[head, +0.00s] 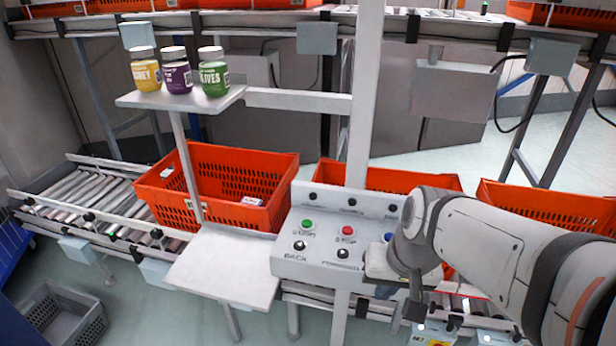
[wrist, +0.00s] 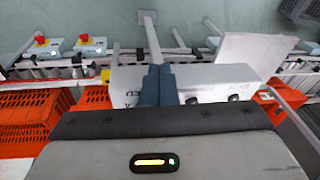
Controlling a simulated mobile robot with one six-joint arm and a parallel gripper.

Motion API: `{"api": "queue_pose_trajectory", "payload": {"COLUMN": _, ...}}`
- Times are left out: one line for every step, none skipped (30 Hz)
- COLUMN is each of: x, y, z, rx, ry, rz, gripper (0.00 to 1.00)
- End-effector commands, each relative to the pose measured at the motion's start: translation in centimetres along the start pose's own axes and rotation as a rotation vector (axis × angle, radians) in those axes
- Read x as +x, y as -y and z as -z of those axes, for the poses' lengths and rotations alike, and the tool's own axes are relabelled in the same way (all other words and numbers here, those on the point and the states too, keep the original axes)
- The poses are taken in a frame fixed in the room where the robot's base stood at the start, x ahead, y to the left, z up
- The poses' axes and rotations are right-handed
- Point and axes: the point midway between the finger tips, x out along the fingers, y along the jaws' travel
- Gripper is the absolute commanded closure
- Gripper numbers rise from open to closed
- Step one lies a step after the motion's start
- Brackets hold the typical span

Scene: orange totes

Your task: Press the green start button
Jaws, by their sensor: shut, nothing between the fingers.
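The green button (head: 307,224) sits at the upper left of the grey control panel (head: 285,262), clear of my arm in the head view. A red button (head: 348,230) is to its right, and a blue button (head: 388,237) is partly beside my wrist. Two black knobs (head: 300,245) are below. My gripper (head: 415,312) hangs at the panel's right side in the head view, apart from the green button. In the wrist view my dark fingers (wrist: 158,72) are together and empty, in front of the panel (wrist: 210,78); no green button shows there.
A light tray (head: 225,265) juts out left of the panel. An upright post (head: 366,100) rises behind it. Orange totes (head: 275,170) stand on the conveyor behind. A shelf (head: 225,100) with three jars is at upper left. A grey crate (head: 65,320) is on the floor.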

Motion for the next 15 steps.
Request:
{"api": "queue_pose_trajectory", "payload": {"x": -1.5, "y": 1.6, "z": 1.6, "rx": 0.063, "ry": 0.021, "rz": 0.057, "gripper": 1.00}}
{"api": "queue_pose_trajectory", "payload": {"x": -1.8, "y": 2.6, "z": 2.5, "rx": 0.110, "ry": 0.032, "rz": 0.096, "gripper": 1.00}}
{"api": "queue_pose_trajectory", "payload": {"x": -2.2, "y": 4.0, "z": 3.9, "rx": 0.178, "ry": 0.046, "rz": 0.149, "gripper": 1.00}}
{"api": "queue_pose_trajectory", "payload": {"x": -2.5, "y": 5.1, "z": 5.0, "rx": 0.234, "ry": 0.059, "rz": 0.190, "gripper": 1.00}}
{"api": "queue_pose_trajectory", "payload": {"x": -2.7, "y": 6.2, "z": 6.1, "rx": 0.291, "ry": 0.070, "rz": 0.230, "gripper": 1.00}}
{"api": "queue_pose_trajectory", "payload": {"x": -3.0, "y": 7.5, "z": 7.6, "rx": 0.372, "ry": 0.086, "rz": 0.281, "gripper": 1.00}}
{"api": "queue_pose_trajectory", "payload": {"x": -3.1, "y": 8.5, "z": 8.8, "rx": 0.433, "ry": 0.097, "rz": 0.316, "gripper": 1.00}}
{"api": "queue_pose_trajectory", "payload": {"x": -3.2, "y": 9.3, "z": 10.0, "rx": 0.495, "ry": 0.107, "rz": 0.350, "gripper": 1.00}}
{"api": "queue_pose_trajectory", "payload": {"x": -3.3, "y": 10.4, "z": 11.6, "rx": 0.581, "ry": 0.123, "rz": 0.392, "gripper": 1.00}}
{"api": "queue_pose_trajectory", "payload": {"x": -3.3, "y": 11.1, "z": 12.8, "rx": 0.645, "ry": 0.132, "rz": 0.421, "gripper": 1.00}}
{"api": "queue_pose_trajectory", "payload": {"x": -3.3, "y": 11.8, "z": 13.9, "rx": 0.707, "ry": 0.142, "rz": 0.447, "gripper": 1.00}}
{"api": "queue_pose_trajectory", "payload": {"x": -3.1, "y": 12.5, "z": 15.4, "rx": 0.789, "ry": 0.153, "rz": 0.478, "gripper": 1.00}}
{"api": "queue_pose_trajectory", "payload": {"x": -3.0, "y": 13.0, "z": 16.4, "rx": 0.848, "ry": 0.162, "rz": 0.498, "gripper": 1.00}}
{"api": "queue_pose_trajectory", "payload": {"x": -2.8, "y": 13.4, "z": 17.3, "rx": 0.904, "ry": 0.170, "rz": 0.516, "gripper": 1.00}}
{"api": "queue_pose_trajectory", "payload": {"x": -2.5, "y": 13.8, "z": 18.5, "rx": 0.973, "ry": 0.177, "rz": 0.536, "gripper": 1.00}}
